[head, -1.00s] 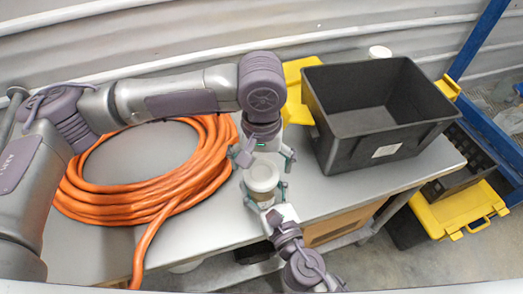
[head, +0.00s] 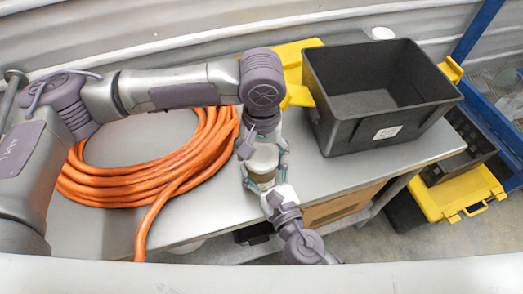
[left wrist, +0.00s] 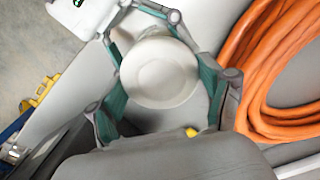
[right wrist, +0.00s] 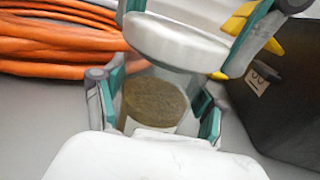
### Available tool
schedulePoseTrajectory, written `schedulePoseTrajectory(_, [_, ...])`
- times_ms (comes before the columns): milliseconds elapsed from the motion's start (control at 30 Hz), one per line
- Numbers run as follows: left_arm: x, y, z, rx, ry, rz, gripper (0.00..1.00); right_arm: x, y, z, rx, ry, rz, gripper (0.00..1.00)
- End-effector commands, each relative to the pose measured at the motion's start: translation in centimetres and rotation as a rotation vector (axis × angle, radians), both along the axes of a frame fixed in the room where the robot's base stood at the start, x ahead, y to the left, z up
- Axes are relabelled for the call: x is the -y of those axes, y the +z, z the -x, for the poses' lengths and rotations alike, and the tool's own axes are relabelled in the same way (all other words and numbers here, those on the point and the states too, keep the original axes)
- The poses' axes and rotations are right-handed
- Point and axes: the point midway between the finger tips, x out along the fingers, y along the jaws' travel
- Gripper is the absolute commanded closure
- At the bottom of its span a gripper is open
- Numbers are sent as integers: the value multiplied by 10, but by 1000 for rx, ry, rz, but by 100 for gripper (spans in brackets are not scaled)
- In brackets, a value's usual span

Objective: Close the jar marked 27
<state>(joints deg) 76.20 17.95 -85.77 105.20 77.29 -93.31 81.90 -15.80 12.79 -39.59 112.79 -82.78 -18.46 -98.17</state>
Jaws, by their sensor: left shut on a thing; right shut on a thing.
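In the head view, the lid (head: 263,158) is directly over the jar's mouth. The lid (right wrist: 178,40) hides the rim, so I cannot tell whether it is seated. No number is readable.
A coil of orange hose (head: 150,170) lies on the grey table (head: 215,215), left of the jar. A black open bin (head: 345,135) with a white label stands at the right.

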Motion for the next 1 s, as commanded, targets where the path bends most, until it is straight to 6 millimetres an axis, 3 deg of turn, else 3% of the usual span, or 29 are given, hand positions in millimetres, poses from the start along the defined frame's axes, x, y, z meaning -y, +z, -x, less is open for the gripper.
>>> schedulePoseTrajectory(133, [0,-1,0,-1,-65,0,62,0,-1,1,-1,1,-1,100])
schedulePoseTrajectory(233, [0,-1,1,-2,-224,1,62,0,-1,1,-1,1,-1,100])
schedulePoseTrajectory(800, [0,-2,1,-1,-1526,1,62,-1,-1,1,-1,2,-1,100])
schedulePoseTrajectory(1000, [0,-2,1,-1,-1840,1,62,-1,0,1,-1,2,-1,100])
